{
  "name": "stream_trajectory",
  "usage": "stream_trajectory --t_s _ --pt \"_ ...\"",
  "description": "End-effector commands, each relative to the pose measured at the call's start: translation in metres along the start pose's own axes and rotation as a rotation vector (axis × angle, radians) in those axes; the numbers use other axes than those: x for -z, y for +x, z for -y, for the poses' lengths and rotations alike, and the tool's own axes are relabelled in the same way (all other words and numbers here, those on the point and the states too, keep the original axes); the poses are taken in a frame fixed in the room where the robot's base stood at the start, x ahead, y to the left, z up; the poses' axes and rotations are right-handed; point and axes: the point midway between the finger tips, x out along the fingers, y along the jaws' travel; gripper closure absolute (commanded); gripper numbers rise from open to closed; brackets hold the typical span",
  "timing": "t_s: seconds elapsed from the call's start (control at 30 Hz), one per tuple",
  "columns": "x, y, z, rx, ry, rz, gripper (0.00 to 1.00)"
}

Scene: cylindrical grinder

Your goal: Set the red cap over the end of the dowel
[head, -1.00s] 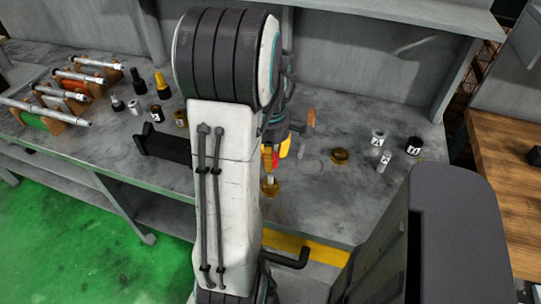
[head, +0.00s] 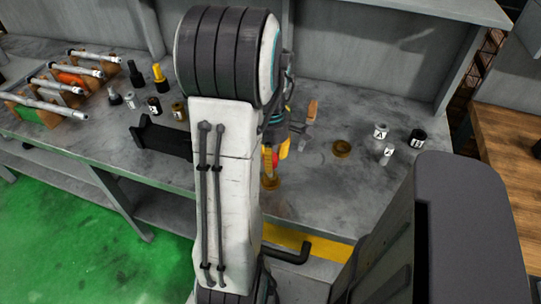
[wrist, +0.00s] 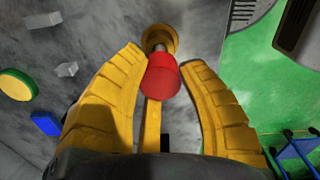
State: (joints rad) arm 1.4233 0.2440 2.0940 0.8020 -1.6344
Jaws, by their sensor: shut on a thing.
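The red cap (wrist: 162,78) is held between the two curved yellow fingers of my gripper (wrist: 164,88) in the wrist view. It also shows as a small red patch (head: 270,157) beside a yellow finger in the head view, partly hidden by my arm. The grey dowel (wrist: 156,44) stands in a round brass-coloured base (wrist: 164,33) just beyond the cap. The cap lines up closely with the dowel and overlaps its near end in the picture. I cannot tell whether it is around the dowel or just above it. The base (head: 270,183) sits near the bench's front edge.
Racks with grey rods (head: 62,88), bottles and a black block (head: 160,138) are at left. Bench around the ring is clear.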

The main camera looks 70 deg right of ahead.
Motion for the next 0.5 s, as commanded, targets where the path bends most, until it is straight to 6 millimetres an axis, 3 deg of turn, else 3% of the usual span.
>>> stream_trajectory --t_s 0.5 --pt "0.0 0.025 0.0 0.0 0.0 0.0 0.84"
